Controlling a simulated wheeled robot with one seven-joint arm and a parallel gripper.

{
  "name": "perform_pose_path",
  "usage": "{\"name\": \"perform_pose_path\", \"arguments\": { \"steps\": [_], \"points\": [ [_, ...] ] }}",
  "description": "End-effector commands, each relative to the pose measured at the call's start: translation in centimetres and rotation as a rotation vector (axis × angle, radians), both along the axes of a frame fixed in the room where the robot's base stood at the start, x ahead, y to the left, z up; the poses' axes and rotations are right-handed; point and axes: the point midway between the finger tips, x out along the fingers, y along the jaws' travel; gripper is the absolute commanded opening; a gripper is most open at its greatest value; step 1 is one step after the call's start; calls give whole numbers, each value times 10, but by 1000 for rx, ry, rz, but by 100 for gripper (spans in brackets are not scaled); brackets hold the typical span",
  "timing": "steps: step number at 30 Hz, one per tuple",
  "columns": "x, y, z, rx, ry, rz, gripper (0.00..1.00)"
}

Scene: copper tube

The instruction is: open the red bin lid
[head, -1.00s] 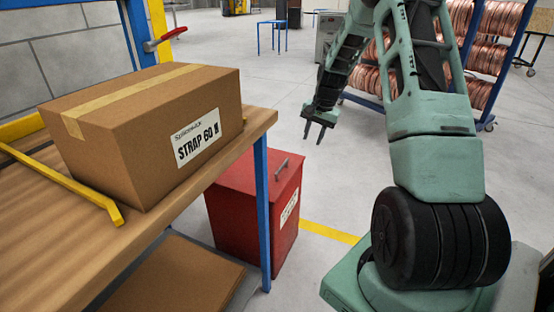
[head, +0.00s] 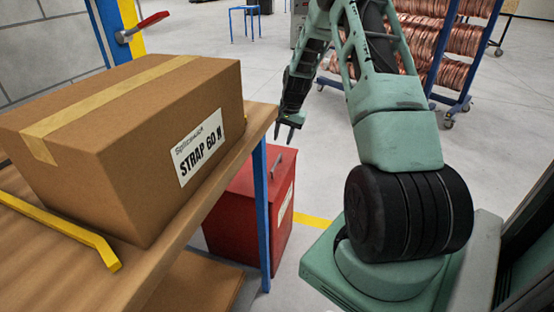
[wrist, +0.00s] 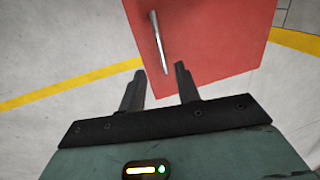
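The red bin (head: 240,221) stands on the floor just right of the workbench, partly hidden behind the bench's blue leg. Its lid (head: 254,179) is shut and carries a metal bar handle (head: 275,165). In the wrist view the red lid (wrist: 210,40) fills the upper right, with the handle (wrist: 158,42) running down it toward the fingers. My gripper (head: 285,134) is above the bin, near the bench edge, with fingers pointing down. In the wrist view my gripper (wrist: 160,82) is open and empty, with the handle's near end just beyond the fingertips.
The wooden workbench (head: 165,262) holds a cardboard box (head: 80,150) and a yellow bar (head: 70,235). A rack of copper coils (head: 465,50) stands at the back right. The floor right of the bin is open, with a yellow line (head: 312,220).

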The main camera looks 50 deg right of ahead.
Motion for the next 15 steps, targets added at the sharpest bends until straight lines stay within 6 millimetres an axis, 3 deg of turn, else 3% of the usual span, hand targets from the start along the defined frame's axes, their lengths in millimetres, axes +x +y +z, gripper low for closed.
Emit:
{"name": "perform_pose_path", "arguments": {
  "steps": [1, 9, 15],
  "points": [
    [2, 2, -13, 2, 2, 1, 33],
    [12, 6, -67, 2, 2, 1, 33],
    [17, 7, -92, 1, 0, -1, 33]
  ]
}}
